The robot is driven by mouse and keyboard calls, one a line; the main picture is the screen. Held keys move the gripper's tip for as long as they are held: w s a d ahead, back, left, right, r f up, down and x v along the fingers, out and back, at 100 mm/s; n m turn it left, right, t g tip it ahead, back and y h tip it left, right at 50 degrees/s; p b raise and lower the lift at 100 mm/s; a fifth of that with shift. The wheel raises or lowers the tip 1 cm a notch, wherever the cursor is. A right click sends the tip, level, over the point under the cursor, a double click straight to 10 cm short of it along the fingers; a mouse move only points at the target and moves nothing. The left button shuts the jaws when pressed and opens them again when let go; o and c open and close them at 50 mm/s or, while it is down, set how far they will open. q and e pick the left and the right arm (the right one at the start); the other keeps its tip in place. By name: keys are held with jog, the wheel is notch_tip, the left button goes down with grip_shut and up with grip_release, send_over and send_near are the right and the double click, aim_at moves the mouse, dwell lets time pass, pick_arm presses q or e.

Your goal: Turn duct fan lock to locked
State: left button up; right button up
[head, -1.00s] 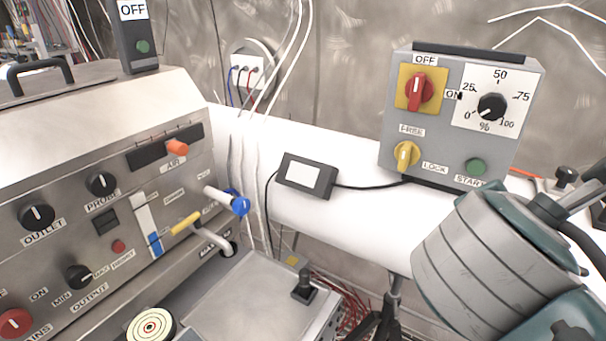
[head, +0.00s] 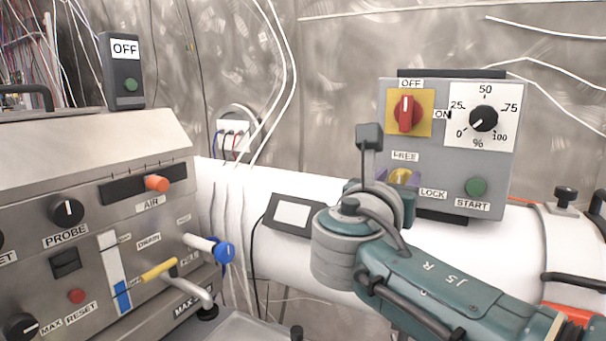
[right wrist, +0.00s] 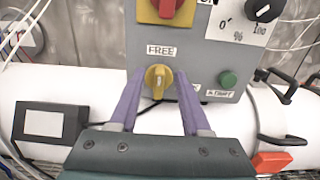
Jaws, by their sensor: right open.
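The duct fan lock is a yellow knob (head: 401,175) low on the left of a grey control box (head: 440,160). FREE is printed above it and LOCK to its lower right. In the right wrist view the knob (right wrist: 158,80) has its handle roughly upright, below FREE. My right gripper (right wrist: 158,92) is open, with one purple finger on each side of the knob. Gaps show between the fingers and the knob. In the head view my right wrist covers most of the gripper and the knob's lower part. My left gripper is out of view.
The box also has a red switch (head: 405,113), a black percent dial (head: 483,118) and a green START button (head: 475,187). A white duct (head: 235,200) runs below it. A small dark box (head: 292,215) lies on the duct. A steel panel (head: 90,230) fills the left.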

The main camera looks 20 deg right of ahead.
jog(key=shift+w+d, duration=0.4)
jog(key=shift+d, duration=0.05)
grip_shut()
dwell(0.4)
